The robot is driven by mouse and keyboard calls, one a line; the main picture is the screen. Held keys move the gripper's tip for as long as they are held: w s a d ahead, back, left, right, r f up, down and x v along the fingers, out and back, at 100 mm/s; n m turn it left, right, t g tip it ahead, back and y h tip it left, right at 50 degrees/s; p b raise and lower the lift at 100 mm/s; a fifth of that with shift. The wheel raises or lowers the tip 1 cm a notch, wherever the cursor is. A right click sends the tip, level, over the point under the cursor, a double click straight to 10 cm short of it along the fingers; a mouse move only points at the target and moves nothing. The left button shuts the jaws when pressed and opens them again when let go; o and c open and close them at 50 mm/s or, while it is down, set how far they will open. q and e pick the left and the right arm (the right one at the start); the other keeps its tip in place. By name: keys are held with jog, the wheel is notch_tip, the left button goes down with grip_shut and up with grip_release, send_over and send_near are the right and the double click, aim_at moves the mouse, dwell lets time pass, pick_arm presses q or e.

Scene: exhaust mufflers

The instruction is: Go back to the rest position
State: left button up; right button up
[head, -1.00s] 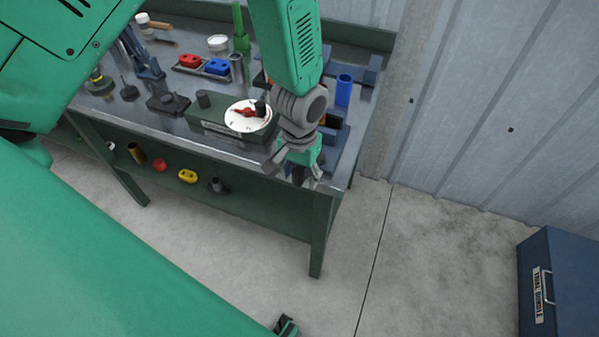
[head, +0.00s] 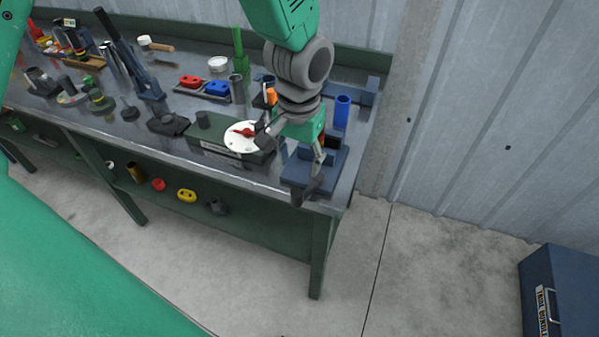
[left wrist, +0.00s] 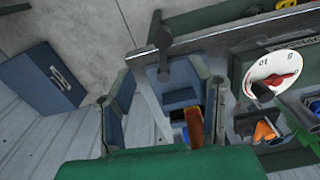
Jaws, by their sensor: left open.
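My left gripper (head: 288,160) comes down from the top of the head view on a green and grey arm. Its fingers are spread apart with nothing between them. It hangs over the right front end of the workbench, in front of a blue fixture (head: 327,163) and beside a white dial with a red pointer (head: 245,136). In the left wrist view the two fingers of the gripper (left wrist: 163,90) stand well apart, with the blue fixture (left wrist: 180,97) visible between them. The dial (left wrist: 274,73) is to the right there. My right gripper is not in view.
The workbench (head: 200,122) holds a blue cylinder (head: 342,112), red (head: 191,81) and blue (head: 216,88) parts, and several tools. A lower shelf carries a yellow part (head: 187,196). A dark blue toolbox (head: 565,290) stands on the floor at right. Floor between is clear.

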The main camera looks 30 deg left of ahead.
pick_arm(q)
jog(key=shift+r, duration=0.25)
dwell(0.3)
jog(key=s+a+f+b, duration=0.2)
jog(key=s+f+b, duration=0.2)
jog(key=s+f, duration=0.3)
jog(key=s+a+f+m+b, duration=0.1)
jog(key=s+f+b, duration=0.3)
jog(key=f, duration=1.1)
jog(key=s+a+f+b, duration=0.3)
jog(key=s+f+b, duration=0.1)
jog(key=s+f, duration=0.6)
jog(key=shift+f+t+b, duration=0.3)
jog(key=shift+f+b, duration=0.1)
jog(key=shift+f, duration=0.2)
jog(key=shift+s, duration=0.1)
dwell(1.1)
